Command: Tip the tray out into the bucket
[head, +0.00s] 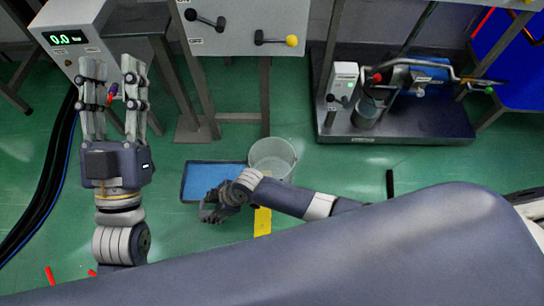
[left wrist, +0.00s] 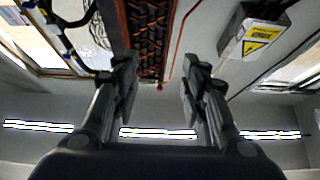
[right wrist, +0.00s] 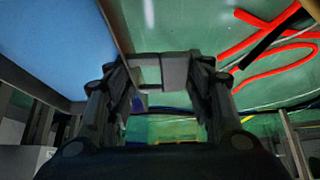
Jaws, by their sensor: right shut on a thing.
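The blue tray (head: 203,176) with a dark rim is left of the pale, see-through bucket (head: 272,158) in the head view. The tray's inside looks plain blue, with no loose contents that I can make out. My right gripper (head: 212,211) is at the tray's near edge and shut on it; the arm hides part of the tray. In the right wrist view the tray's blue face (right wrist: 55,40) fills the upper left, its edge running down to my fingers. My left gripper (head: 113,88) is open, empty and raised at the left, also seen in its wrist view (left wrist: 158,75).
A bench with levers (head: 250,25) stands behind the bucket. A dark platform with equipment (head: 400,120) is at the back right. A meter box (head: 70,35) is at the back left. Dark cables (head: 50,190) run along the left.

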